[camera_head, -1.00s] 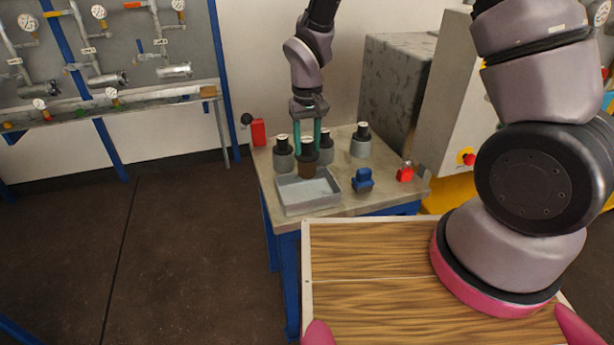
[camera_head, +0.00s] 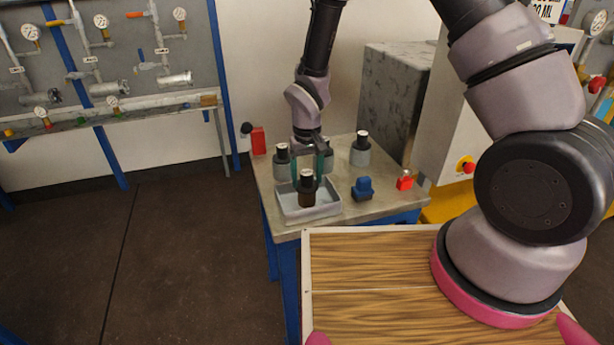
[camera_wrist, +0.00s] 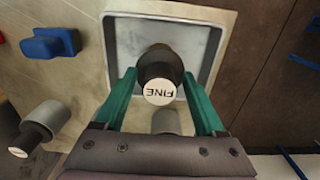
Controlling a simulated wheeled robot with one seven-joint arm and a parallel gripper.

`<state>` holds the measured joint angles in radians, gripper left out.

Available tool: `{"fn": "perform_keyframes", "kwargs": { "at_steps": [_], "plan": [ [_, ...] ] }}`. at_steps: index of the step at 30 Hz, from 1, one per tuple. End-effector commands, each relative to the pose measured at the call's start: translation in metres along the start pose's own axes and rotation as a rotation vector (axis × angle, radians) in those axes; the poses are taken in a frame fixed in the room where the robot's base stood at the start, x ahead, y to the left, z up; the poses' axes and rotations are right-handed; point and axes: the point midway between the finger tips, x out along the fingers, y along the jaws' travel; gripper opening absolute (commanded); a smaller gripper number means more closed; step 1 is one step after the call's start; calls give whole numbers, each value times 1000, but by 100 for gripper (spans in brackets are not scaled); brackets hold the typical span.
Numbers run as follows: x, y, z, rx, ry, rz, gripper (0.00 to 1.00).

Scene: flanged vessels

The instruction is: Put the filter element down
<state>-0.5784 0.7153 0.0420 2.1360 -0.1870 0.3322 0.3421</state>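The filter element (camera_head: 307,190) is a dark cylinder with a pale top. Its top reads FINE in the wrist view (camera_wrist: 160,92). My gripper (camera_head: 308,172) points down with its two green fingers on either side of the element's upper part. In the wrist view the fingertips (camera_wrist: 160,72) appear to touch its sides. The element is upright inside the outline of the grey tray (camera_head: 290,214), whose rim also shows in the wrist view (camera_wrist: 108,40). I cannot tell whether its base touches the tray floor.
Grey vessels with dark, pale-topped elements stand behind the tray, at left (camera_head: 283,168) and right (camera_head: 360,157); another is partly hidden by my gripper. A blue block (camera_head: 363,188) and a red item (camera_head: 404,181) sit right of the tray. A grey box (camera_head: 392,95) stands behind.

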Motion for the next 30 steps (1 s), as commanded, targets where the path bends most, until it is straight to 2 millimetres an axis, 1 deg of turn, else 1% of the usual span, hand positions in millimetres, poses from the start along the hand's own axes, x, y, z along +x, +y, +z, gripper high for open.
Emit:
{"fn": "perform_keyframes", "kwargs": {
  "at_steps": [9,13,17,24,27,30],
  "plan": [
    [-1,0,0,0,1,0,76],
    [-11,0,-1,0,3,-1,76],
    [-35,0,-1,1,5,-2,76],
    [-87,0,-1,1,5,-2,76],
    [-103,0,-1,1,3,-1,76],
    [-114,0,0,0,2,0,76]
  ]
}}
